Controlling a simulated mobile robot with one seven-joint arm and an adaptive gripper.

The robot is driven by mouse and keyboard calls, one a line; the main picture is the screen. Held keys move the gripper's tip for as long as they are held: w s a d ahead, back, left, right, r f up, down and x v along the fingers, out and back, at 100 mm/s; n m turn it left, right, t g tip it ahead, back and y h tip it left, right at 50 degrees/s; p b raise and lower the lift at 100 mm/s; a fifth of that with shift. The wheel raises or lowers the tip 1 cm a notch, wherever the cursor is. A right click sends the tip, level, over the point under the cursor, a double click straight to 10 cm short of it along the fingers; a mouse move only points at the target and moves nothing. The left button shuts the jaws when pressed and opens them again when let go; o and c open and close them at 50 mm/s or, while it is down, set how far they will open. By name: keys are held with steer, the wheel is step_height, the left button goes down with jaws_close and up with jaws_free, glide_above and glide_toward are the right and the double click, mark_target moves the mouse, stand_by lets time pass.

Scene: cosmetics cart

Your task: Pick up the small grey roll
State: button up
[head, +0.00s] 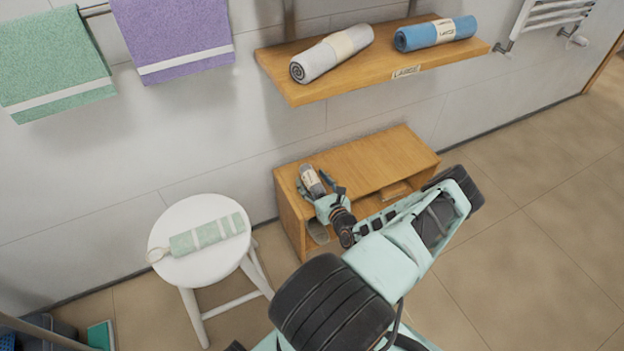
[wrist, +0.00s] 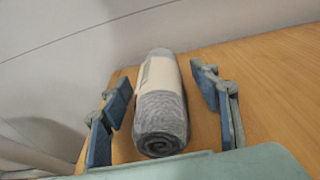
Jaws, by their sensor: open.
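The small grey roll (wrist: 162,108) lies on the top of the low wooden bench, with a pale paper band around its middle. In the head view the small grey roll (head: 312,181) is near the left end of the bench top. My gripper (wrist: 165,100) is open, with one blue-padded finger on each side of the roll and a visible gap on both sides. In the head view my gripper (head: 318,187) is at the roll and partly covers its near end.
The wooden bench (head: 385,150) has open compartments below. A wall shelf (head: 290,87) above it bears a larger grey roll (head: 333,53) and a blue roll (head: 435,33). A white stool (head: 190,265) with a green striped item (head: 207,234) stands to the left.

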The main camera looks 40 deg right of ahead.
mark_target(313, 178)
steer(key=c, duration=1.3)
steer(key=shift+r, duration=0.1)
steer(key=shift+r, duration=0.25)
steer(key=r, duration=0.1)
steer(key=r+p, duration=0.2)
steer(key=shift+s+a+r, duration=0.1)
steer(key=shift+s+r, duration=0.15)
steer(key=shift+s, duration=0.05)
steer(key=s+r+p, duration=0.1)
steer(key=s+a+r+p, duration=0.1)
steer(key=r, duration=0.1)
steer(key=s+r+p, duration=0.1)
steer(key=r, duration=0.1)
steer(key=shift+s+a, duration=0.15)
steer(key=shift+s, duration=0.25)
steer(key=v, duration=0.3)
steer(key=r+p+v, duration=0.1)
steer(key=v, duration=0.2)
steer(key=r+p+v, duration=0.1)
steer(key=v, duration=0.3)
steer(key=shift+w+a+r, duration=0.1)
steer(key=shift+w+a, duration=0.05)
steer(key=shift+w, duration=0.1)
